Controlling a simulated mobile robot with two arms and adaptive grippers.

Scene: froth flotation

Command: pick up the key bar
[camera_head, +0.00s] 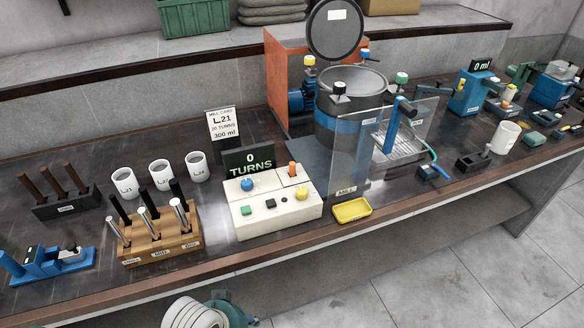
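Neither of my grippers is in view. No thing is clearly marked as the key bar, and I cannot tell for certain which one it is. A blue upright bar with a dark bent top (392,127) stands at the clear guard panel (352,160) before the mill drum (342,148). A wooden block (158,246) at the front left holds several rods with metal and black ends. A black rack (66,205) behind it holds several brown-handled tools. A blue device (47,264) lies at the far left front.
A white button box (274,212) with a "0 TURNS" display (249,160) sits mid-bench. Several white mugs (161,174) stand behind the block. A blue "0 ml" device (471,94) stands right. Bare bench shows at the back left.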

